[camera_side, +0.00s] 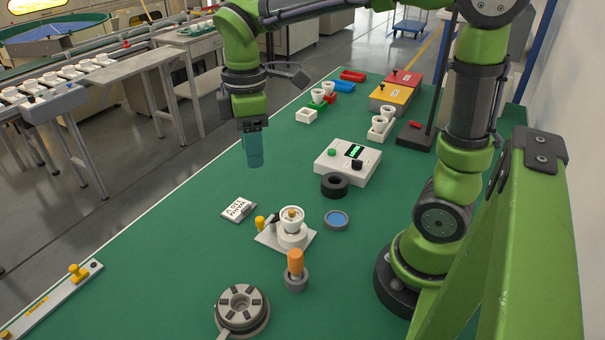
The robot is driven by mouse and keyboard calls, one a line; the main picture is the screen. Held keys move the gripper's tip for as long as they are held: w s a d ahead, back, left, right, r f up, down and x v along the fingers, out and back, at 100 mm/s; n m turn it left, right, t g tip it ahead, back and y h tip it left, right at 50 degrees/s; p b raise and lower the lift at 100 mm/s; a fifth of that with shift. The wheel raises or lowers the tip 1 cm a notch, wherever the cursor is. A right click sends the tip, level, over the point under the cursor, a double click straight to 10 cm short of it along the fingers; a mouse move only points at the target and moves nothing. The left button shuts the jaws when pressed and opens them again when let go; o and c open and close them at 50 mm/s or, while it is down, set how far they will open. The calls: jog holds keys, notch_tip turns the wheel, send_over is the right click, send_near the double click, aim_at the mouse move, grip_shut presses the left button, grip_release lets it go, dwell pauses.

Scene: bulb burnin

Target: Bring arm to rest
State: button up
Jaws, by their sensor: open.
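My gripper (253,150) hangs from my green arm with its teal fingers pointing down, above the left part of the green table (180,265). It is open, seen side-on so that the fingers overlap, and nothing shows between them. It is apart from the things on the table. The nearest are a small lettered card (238,210) and a white socket fixture (292,235) on a plate with a yellow lever. My upper arm is partly cut off by the top edge.
A white box with a green display (347,162), black ring (334,186), blue-topped dish (336,220), orange-handled tool (295,263) and round grey fixture (242,310) stand around the table's middle. White sockets, coloured trays and a yellow box (390,98) stand farther back.

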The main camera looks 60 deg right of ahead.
jog(key=shift+w, duration=0.1)
jog(key=s+d+r+m+t+y, duration=0.1)
jog(key=s+d+m+t+y, duration=0.1)
jog(key=s+m+t, duration=0.5)
jog(key=s+m, duration=0.2)
jog(key=m, duration=0.4)
jog(key=shift+d, duration=0.25)
